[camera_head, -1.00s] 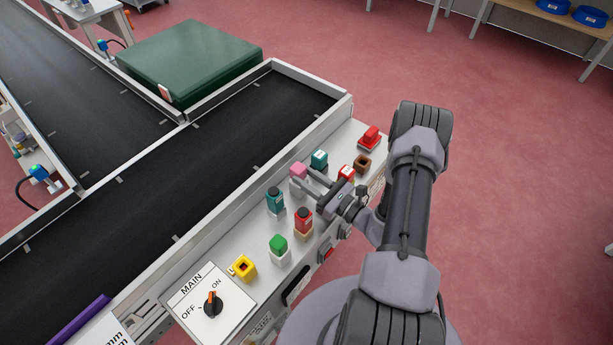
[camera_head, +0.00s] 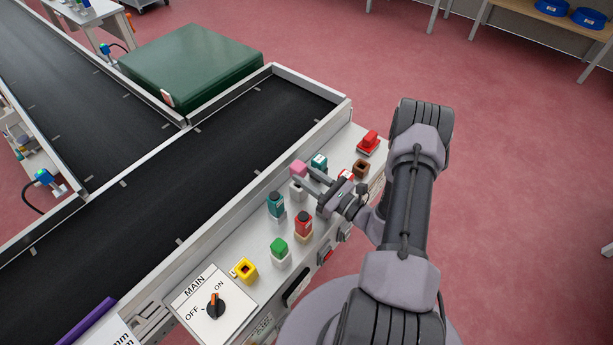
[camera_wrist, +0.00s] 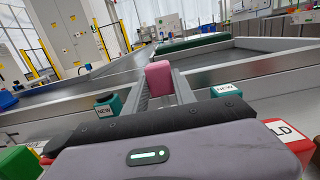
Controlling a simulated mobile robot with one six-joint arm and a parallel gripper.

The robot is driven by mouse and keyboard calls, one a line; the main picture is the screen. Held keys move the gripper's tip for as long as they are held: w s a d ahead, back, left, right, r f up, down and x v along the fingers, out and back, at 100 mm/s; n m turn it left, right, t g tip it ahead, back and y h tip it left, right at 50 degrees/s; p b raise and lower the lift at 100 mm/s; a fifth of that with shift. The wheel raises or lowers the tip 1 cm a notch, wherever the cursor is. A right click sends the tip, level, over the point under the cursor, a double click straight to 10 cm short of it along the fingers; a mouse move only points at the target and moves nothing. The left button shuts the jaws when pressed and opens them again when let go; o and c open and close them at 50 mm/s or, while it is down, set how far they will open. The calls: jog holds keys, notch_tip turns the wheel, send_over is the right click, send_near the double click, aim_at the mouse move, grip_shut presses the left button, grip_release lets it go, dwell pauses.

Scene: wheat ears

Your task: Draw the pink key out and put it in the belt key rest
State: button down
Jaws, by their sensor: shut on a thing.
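The pink key (camera_head: 299,168) is a small block held between the fingertips of my gripper (camera_head: 306,177), which is shut on it. It stands over a white socket (camera_head: 297,189) at the panel's belt-side edge; whether its lower end is clear of the socket is hard to tell. In the wrist view the pink key (camera_wrist: 159,78) is upright between the two fingers. I cannot tell which piece is the belt key rest. A yellow holder with a dark square opening (camera_head: 244,269) sits near the dial, and a brown holder with an opening (camera_head: 361,169) sits at the far end.
Teal (camera_head: 275,204), red (camera_head: 303,223) and green (camera_head: 279,245) blocks stand close by on the panel. Another teal block (camera_head: 319,161) and a red piece (camera_head: 369,143) lie beyond. The black belt (camera_head: 150,220) and its metal side wall run alongside.

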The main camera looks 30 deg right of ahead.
jog(key=shift+r+p, duration=0.75)
jog(key=shift+r, duration=0.45)
jog(key=shift+f+b, duration=2.2)
jog(key=shift+f, duration=0.1)
dwell(0.5)
jog(key=shift+f, duration=0.65)
jog(key=shift+r, duration=0.1)
jog(key=shift+r+p, duration=1.95)
jog(key=shift+r, duration=0.65)
jog(key=shift+f+b, duration=0.8)
jog(key=shift+b, duration=0.1)
